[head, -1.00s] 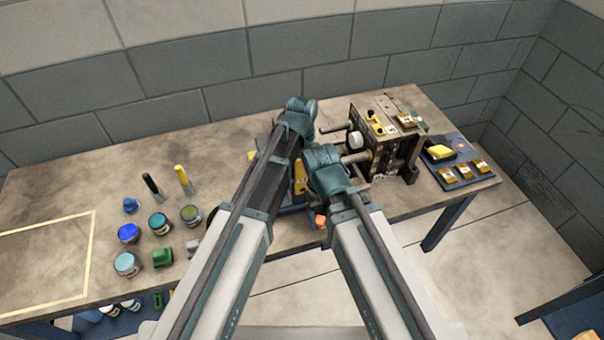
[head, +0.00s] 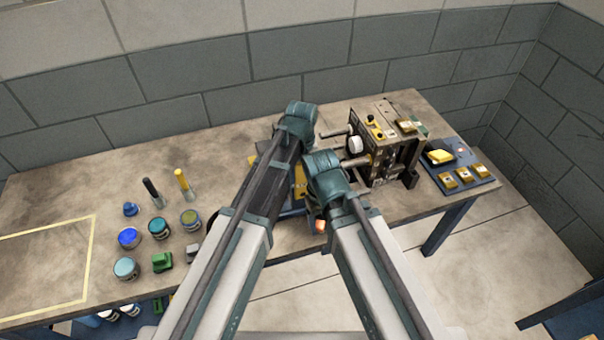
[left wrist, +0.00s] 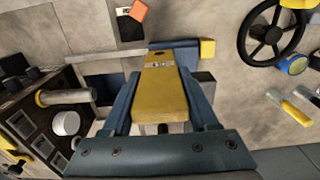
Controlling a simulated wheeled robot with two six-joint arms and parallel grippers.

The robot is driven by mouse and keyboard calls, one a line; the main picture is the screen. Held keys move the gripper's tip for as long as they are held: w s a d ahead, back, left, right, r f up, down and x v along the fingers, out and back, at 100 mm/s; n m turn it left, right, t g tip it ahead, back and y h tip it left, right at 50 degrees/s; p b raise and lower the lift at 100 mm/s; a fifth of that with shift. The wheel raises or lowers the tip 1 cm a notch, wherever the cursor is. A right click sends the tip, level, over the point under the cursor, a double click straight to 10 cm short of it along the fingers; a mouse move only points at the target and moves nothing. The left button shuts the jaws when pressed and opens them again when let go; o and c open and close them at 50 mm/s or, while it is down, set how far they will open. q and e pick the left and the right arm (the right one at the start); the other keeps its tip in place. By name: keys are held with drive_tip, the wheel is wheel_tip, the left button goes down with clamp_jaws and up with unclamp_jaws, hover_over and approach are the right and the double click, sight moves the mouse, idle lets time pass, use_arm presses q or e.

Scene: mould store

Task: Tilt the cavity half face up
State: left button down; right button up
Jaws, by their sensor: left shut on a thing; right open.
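A mould block (head: 385,155) with dark plates, pale rods and yellow fittings stands on the bench to the right of both wrists. In the left wrist view its face with pockets (left wrist: 25,125) and a rod show at the left. I cannot tell which part is the cavity half. My left gripper (left wrist: 158,105) is shut on a yellow labelled bar (left wrist: 160,85), which lies between its blue fingers. The bar also shows between the arms in the head view (head: 300,180). My right gripper (head: 325,185) is close beside it; its fingertips are hidden under the wrist.
A black handwheel (left wrist: 275,35) is beside the bar, mostly hidden by my left arm in the head view. Paint pots (head: 130,237) and tools stand at the left. A blue tray (head: 480,165) with gold blocks is at the right. The back left of the bench is clear.

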use_arm(q)
drive_tip(key=shift+s+a+f+t+h+b, duration=0.15)
drive_tip(key=shift+s+a+h+b, duration=0.1)
drive_tip(key=shift+a+h, duration=0.25)
drive_tip(key=shift+s+a+f+t+h+b, duration=0.1)
drive_tip(key=shift+s+a+t+h+b, duration=0.1)
drive_tip(key=shift+a+h, duration=0.25)
drive_tip(key=a+f+h+b, duration=0.1)
drive_tip(key=h+b, duration=0.1)
drive_tip(key=s+a+f+t+h+b, duration=0.1)
drive_tip(key=h+b, duration=0.1)
drive_tip(key=b, duration=0.1)
drive_tip(key=a+f+t+h+b, duration=0.1)
drive_tip(key=a+h+b, duration=0.1)
drive_tip(key=b, duration=0.1)
drive_tip(key=shift+s, duration=0.15)
drive_tip(key=shift+s+a+f+t+h+b, duration=0.15)
drive_tip(key=shift+a+f+t+h+b, duration=0.65)
drive_tip(key=shift+b, duration=2.4)
drive_tip(key=shift+s+a+f+t+h+b, duration=0.1)
drive_tip(key=shift+f+h+b, duration=0.75)
drive_tip(key=shift+h+b, duration=1.75)
drive_tip(key=shift+s+a+f+t+h+b, duration=0.15)
drive_tip(key=shift+a+f+t+h+b, duration=0.45)
drive_tip(key=shift+b, duration=3.25)
drive_tip(key=shift+d+f+g, duration=0.15)
drive_tip(key=shift+f+g, duration=0.05)
drive_tip(key=shift+g, duration=0.05)
drive_tip(key=shift+c, duration=0.8)
unclamp_jaws()
